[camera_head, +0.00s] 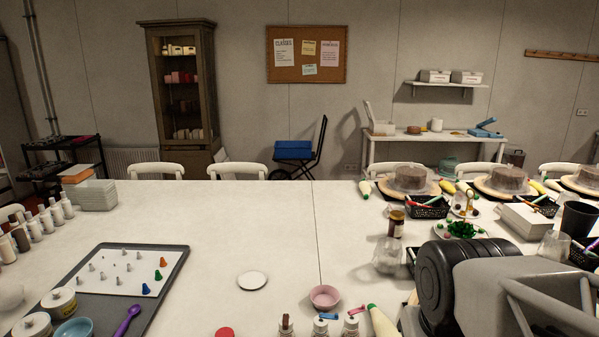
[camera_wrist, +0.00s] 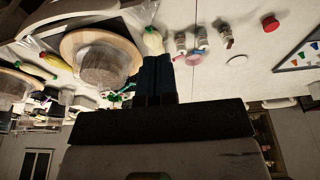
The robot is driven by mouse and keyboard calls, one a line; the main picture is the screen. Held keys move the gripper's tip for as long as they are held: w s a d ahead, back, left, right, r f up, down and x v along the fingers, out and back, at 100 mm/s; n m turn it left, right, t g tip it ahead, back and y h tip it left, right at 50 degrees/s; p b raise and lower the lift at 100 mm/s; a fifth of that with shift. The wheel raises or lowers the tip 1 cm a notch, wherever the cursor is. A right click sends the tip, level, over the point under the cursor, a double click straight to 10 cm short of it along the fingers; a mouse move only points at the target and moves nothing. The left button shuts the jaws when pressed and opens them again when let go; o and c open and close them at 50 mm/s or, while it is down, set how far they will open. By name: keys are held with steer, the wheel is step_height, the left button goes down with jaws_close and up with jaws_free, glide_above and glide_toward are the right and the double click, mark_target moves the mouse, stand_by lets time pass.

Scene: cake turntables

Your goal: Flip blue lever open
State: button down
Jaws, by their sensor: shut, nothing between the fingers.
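The blue lever (camera_head: 329,316) sits on top of a small white bottle at the bottom middle of the head view, part of it cut off by the frame edge. A bottle with a red lever (camera_head: 357,310) stands to its right and one with a brown lever (camera_head: 286,321) to its left. These bottles (camera_wrist: 200,38) also show small in the upside-down wrist view, where lever positions are too small to tell. My gripper (camera_wrist: 155,62) is shut and empty, its dark fingers together, apart from the bottles. Its fingers are not visible in the head view.
A pink bowl (camera_head: 325,297) stands just behind the bottles, and a piping bag (camera_head: 382,321) lies to their right. A white saucer (camera_head: 252,280) and grey tray (camera_head: 178,263) are to the left. Cakes on turntables (camera_head: 408,188) stand back right. The table's middle is clear.

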steer(key=c, duration=1.2)
jaws_free()
steer(key=m+g, duration=0.3)
steer(key=m, duration=0.1)
glide_above(336, 314)
step_height(336, 314, down, 18)
steer(key=shift+s+d+f, duration=0.1)
steer(key=shift+s, duration=0.05)
steer(key=shift+w+f, duration=0.25)
steer(key=shift+f, duration=3.9)
